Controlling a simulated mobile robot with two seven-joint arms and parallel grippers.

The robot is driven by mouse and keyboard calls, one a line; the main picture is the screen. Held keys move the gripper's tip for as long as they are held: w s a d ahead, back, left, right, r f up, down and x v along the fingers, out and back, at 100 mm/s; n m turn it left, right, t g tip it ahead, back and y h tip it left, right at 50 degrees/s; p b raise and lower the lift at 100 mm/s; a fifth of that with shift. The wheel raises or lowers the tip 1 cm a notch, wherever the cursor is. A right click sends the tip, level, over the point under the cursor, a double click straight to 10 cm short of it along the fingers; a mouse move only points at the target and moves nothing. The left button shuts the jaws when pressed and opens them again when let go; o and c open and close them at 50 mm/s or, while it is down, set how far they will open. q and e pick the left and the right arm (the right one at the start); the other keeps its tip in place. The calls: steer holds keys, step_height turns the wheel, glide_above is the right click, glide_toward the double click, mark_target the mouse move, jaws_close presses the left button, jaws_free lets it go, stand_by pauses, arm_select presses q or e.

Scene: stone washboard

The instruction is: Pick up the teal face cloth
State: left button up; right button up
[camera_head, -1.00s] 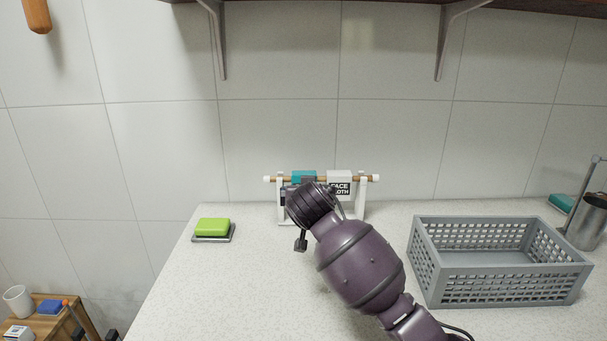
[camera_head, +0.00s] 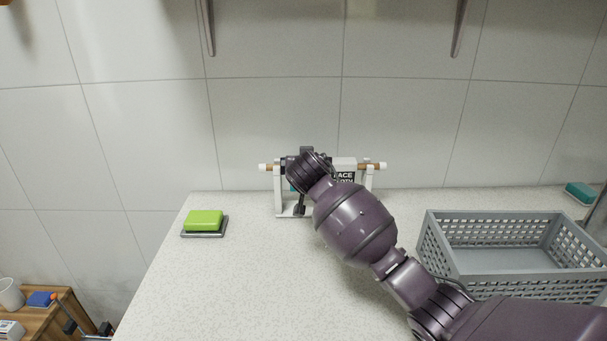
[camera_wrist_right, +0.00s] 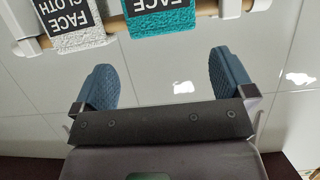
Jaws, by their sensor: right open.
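The teal face cloth (camera_wrist_right: 160,20) hangs over a wooden rail on a small white rack (camera_head: 279,198). In the right wrist view it appears upside down at the top, with a dark "FACE" label. My left gripper is not in view.
A grey perforated basket (camera_head: 515,283) stands on the counter at right. A green sponge (camera_head: 204,219) lies on a dark dish at left. A teal item (camera_head: 581,192) sits at the far right. The tiled wall (camera_head: 275,115) is close behind the rack. The left-middle counter is clear.

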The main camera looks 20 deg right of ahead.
steer(key=shift+a+b+x, duration=0.2)
steer(key=shift+b+x, duration=0.1)
steer(key=shift+x, duration=2.5)
steer(key=shift+s+f, duration=0.1)
steer(key=shift+f, duration=0.05)
steer(key=shift+c, duration=0.3)
steer(key=c, duration=0.7)
